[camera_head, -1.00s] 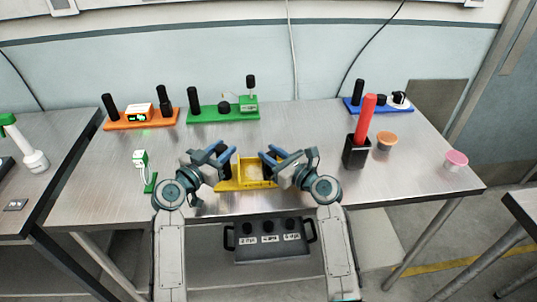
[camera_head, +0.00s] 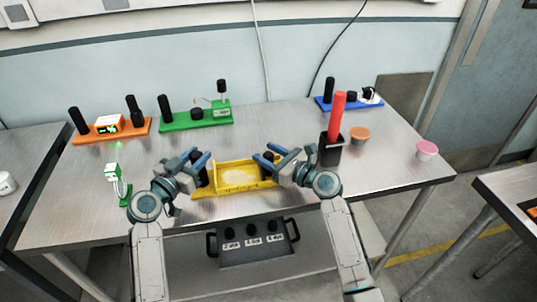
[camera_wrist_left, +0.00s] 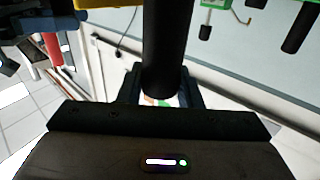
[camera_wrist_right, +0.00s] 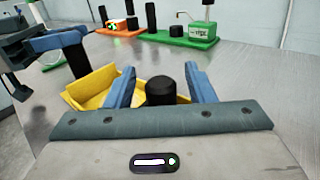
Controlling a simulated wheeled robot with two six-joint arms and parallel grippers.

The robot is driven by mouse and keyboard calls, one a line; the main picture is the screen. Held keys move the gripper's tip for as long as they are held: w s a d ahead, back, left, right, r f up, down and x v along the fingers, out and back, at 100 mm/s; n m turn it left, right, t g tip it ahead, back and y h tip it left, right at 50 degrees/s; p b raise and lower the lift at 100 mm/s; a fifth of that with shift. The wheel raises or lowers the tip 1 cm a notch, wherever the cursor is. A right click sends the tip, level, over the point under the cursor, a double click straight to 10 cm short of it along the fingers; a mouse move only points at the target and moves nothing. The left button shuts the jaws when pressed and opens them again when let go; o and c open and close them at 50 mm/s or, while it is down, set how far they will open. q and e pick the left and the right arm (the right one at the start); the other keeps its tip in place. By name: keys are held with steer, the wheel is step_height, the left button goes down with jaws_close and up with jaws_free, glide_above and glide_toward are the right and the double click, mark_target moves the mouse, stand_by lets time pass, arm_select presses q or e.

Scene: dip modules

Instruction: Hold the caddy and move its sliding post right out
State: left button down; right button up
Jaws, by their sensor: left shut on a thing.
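The yellow caddy (camera_head: 236,188) lies near the table's front edge, with an upright divider near its left end and a black post near each end. My left gripper (camera_head: 197,165) is shut on the caddy's left black post, which also shows between its fingers in the left wrist view (camera_wrist_left: 166,45). My right gripper (camera_head: 269,157) is open, its blue fingers on either side of the right black post. In the right wrist view this post's round top (camera_wrist_right: 160,90) shows gaps to both fingers. Its lower part is hidden there.
A black holder (camera_head: 330,153) with a red rod (camera_head: 338,112) stands close to the right of my right gripper. Orange (camera_head: 360,134) and pink (camera_head: 427,149) cups are beyond. Orange (camera_head: 110,132), green (camera_head: 195,121) and blue (camera_head: 348,103) modules line the back.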

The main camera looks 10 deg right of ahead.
steer(key=v, duration=1.2)
arm_select(q)
steer(key=c, duration=0.9)
jaws_free()
steer(key=shift+c, duration=0.2)
arm_select(e)
steer(key=shift+r, duration=0.1)
arm_select(q)
steer(key=shift+r+p, duration=2.3)
steer(key=shift+r, duration=1.5)
arm_select(e)
step_height(320, 180, up, 4)
steer(key=shift+r, duration=0.25)
arm_select(q)
steer(key=shift+f, duration=0.1)
